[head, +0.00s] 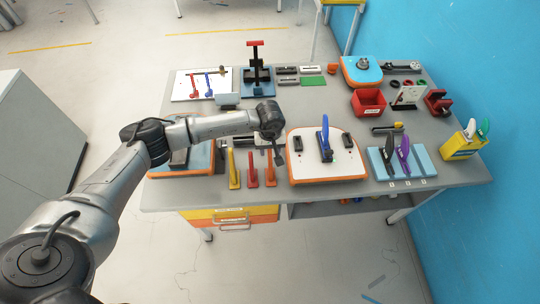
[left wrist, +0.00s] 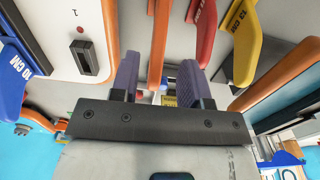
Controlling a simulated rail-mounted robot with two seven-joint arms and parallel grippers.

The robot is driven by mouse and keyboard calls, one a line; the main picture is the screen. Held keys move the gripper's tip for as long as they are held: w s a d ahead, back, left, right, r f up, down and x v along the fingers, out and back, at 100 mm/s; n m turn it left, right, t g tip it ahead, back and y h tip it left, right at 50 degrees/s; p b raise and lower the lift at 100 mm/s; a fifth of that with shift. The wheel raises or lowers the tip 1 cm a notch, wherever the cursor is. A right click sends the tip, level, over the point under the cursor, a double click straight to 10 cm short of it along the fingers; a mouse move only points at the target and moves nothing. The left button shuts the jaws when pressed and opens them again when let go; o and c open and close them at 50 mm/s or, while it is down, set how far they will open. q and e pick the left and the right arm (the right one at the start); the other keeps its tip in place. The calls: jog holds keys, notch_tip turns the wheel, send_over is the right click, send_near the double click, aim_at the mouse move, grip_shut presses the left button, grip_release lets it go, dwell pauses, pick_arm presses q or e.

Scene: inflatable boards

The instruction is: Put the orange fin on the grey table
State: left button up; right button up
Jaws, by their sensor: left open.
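The orange fin (head: 270,174) stands on the grey table (head: 240,196) near its front edge, right of a red fin (head: 252,174) and a yellow fin (head: 234,170). My left gripper (head: 278,152) is just above the orange fin in the head view. In the left wrist view my left gripper (left wrist: 158,80) is open, and the orange fin (left wrist: 160,45) shows between its two fingers. No grip on the fin shows. The red fin (left wrist: 204,30) and yellow fin (left wrist: 242,45) are to the right there. My right gripper is not in view.
A white board with an orange rim (head: 300,172) holding a blue fin (head: 325,138) stands close right of the orange fin. A light blue rack (head: 420,165) with fins is further right. A blue board (head: 200,160) lies left. Some bare tabletop shows along the front edge.

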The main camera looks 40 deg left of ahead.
pick_arm(q)
notch_tip(320, 180, up, 6)
jog(key=s+d+r+n+t+h, duration=0.1)
jog(key=s+d+n+h, duration=0.15)
jog(key=d+h, duration=0.6)
jog(key=s+d+n+t+h, duration=0.1)
jog(key=s+d+n+h, duration=0.15)
jog(key=d, duration=1.15)
jog(key=s+d+r+n+t+h, duration=0.1)
jog(key=d+r+n+t+h, duration=0.45)
jog(key=r+n+t, duration=0.55)
jog(key=s+a+f+n+t+y, duration=0.1)
jog(key=s+a+f+n+y, duration=0.15)
jog(key=a+n+y, duration=0.6)
jog(key=s+a+f+n+t+y, duration=0.1)
jog(key=f+n+y, duration=0.25)
jog(key=n, duration=1.05)
jog(key=s+a+f+n+y, duration=0.2)
jog(key=a+f+n+y, duration=0.25)
jog(key=n, duration=0.65)
jog(key=s+a+f+n+g, duration=0.1)
jog(key=s+f+n+g, duration=0.4)
jog(key=s, duration=0.5)
jog(key=s+a+f+n+g, duration=0.1)
jog(key=s+f+n+g, duration=0.3)
jog(key=s, duration=0.6)
jog(key=shift+s+a+f+n+g+b, duration=0.2)
jog(key=shift+f+n+g+b, duration=0.15)
jog(key=shift+n+g, duration=0.85)
